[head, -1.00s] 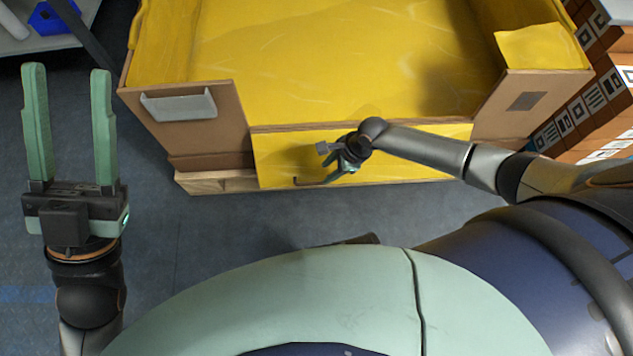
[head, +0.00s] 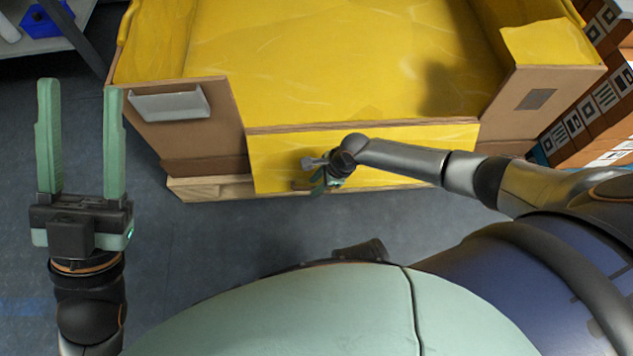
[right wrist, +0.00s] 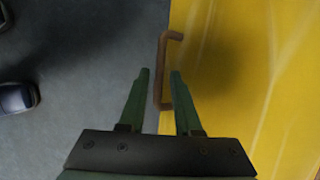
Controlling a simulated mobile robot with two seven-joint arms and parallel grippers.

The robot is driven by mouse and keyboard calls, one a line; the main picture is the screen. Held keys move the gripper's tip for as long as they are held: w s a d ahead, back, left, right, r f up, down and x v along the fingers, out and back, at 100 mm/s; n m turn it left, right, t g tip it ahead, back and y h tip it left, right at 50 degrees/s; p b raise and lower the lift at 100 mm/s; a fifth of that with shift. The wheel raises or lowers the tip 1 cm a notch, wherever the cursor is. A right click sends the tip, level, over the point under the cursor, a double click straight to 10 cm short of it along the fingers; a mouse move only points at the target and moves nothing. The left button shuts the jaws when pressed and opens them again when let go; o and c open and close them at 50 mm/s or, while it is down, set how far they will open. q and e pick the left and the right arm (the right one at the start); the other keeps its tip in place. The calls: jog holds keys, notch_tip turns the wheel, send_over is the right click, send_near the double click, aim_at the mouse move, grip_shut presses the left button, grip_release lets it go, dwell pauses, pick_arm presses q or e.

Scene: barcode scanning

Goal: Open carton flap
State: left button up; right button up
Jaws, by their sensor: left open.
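The large carton (head: 205,140) stands ahead, its inside yellow. Its yellow front flap (head: 400,175) hangs between the brown side panels. A brown bar handle (right wrist: 161,60) is on the flap, seen in the right wrist view; my right gripper mostly hides it in the head view. My right gripper (head: 318,184) is at the left part of the flap. In the right wrist view, its green fingers (right wrist: 160,72) are apart, with the handle's bar between the tips; contact cannot be told. My left gripper (head: 80,135) is open and empty, left of the carton.
A grey holder (head: 170,104) is on the carton's left front panel. Stacked boxes with printed labels (head: 590,115) stand close on the right. A shelf with a blue bin (head: 47,22) is at the top left. The floor (head: 215,250) before the carton is clear.

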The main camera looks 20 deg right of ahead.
grip_shut()
dwell(1.1)
